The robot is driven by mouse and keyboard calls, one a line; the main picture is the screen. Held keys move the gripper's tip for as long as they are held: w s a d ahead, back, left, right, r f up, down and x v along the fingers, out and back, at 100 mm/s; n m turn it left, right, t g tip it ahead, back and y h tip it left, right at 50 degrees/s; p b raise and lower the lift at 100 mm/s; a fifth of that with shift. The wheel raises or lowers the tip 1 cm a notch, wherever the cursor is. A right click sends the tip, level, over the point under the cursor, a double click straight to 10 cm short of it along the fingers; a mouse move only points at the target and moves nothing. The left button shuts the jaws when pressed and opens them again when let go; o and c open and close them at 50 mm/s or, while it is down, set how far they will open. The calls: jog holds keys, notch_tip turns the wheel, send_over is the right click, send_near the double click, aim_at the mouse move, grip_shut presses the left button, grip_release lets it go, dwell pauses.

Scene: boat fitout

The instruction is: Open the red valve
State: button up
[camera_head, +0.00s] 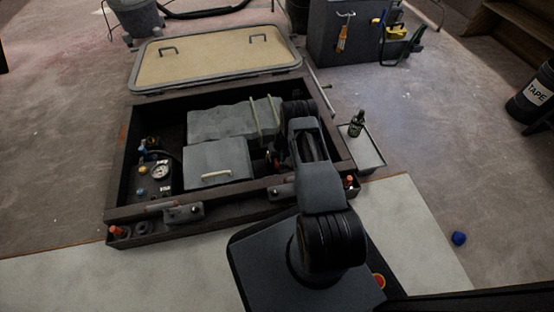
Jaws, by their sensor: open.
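I cannot make out the red valve for certain. A small dark fitting with a hint of red (268,154) shows inside the open hatch bay (122,190), just left of my arm, and is too small and dark to identify. My arm reaches over the right part of the bay. My gripper (274,163) appears to be down in the bay beside the arm, mostly hidden and in shadow. Its jaws are open, and I see nothing held. The arm may cover other fittings there.
The bay holds a grey box with a pale handle (216,174), a larger grey block (218,122) and a gauge panel (158,172). The hatch lid (215,58) lies behind it. A tray with a dark bottle (357,124) stands at right. A blue ball (459,238) lies on open floor.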

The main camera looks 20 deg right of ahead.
grip_shut()
dwell(0.5)
